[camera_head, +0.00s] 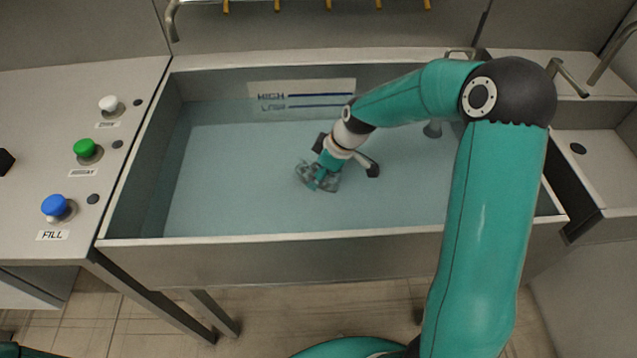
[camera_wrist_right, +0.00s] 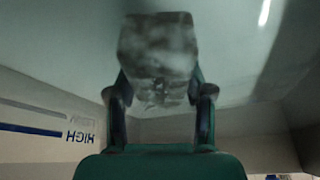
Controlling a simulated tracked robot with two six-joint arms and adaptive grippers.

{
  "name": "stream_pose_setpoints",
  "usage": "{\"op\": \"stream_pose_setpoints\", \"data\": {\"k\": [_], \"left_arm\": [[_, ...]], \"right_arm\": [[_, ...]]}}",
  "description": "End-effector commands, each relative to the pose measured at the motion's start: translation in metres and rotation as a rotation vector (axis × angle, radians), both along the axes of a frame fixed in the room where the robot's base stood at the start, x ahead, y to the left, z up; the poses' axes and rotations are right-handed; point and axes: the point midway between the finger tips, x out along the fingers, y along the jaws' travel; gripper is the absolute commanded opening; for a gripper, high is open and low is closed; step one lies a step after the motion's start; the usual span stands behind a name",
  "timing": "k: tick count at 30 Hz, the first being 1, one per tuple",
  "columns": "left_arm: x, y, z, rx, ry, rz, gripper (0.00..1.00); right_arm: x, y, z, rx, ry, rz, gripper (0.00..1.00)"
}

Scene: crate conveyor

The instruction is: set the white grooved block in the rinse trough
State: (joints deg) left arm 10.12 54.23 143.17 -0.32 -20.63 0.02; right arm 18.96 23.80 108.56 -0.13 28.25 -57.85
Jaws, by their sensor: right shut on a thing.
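The rinse trough (camera_head: 180,245) is the wide metal basin in the middle of the head view, with bluish water over its floor. My right gripper (camera_head: 318,178) reaches down inside it, left of the middle, and its fingertips look to be in the water. In the right wrist view the gripper (camera_wrist_right: 160,98) is shut on the grooved block (camera_wrist_right: 158,48), which looks grey and blurred between the fingers. In the head view the block is hard to tell from the fingers. I cannot tell whether it touches the floor. My left gripper is out of view.
A level plate (camera_head: 300,93) marked HIGH and LOW is on the trough's back wall. White, green and blue buttons (camera_head: 55,206) are on the left counter. A second basin (camera_head: 600,165) stands at the right. The trough floor around the gripper looks clear.

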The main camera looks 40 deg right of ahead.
Motion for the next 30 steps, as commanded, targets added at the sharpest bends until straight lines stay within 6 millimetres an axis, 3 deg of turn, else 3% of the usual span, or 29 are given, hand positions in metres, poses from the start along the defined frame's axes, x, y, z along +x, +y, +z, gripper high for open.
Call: {"op": "stream_pose_setpoints", "data": {"k": [7,17,18,22,30], "left_arm": [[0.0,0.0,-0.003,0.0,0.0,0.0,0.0],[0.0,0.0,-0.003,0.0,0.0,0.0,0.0],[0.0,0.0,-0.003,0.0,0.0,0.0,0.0],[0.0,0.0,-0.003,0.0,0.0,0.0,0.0],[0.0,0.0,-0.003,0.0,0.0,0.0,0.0]], "right_arm": [[-0.001,0.0,-0.034,0.002,0.004,0.001,0.03],[0.0,0.0,-0.039,0.0,0.0,0.0,0.03],[0.0,0.0,-0.039,0.001,0.002,0.001,0.58],[0.0,0.0,-0.039,0.001,0.002,0.001,0.77],[0.0,0.0,-0.039,0.001,0.002,0.001,0.77]]}}
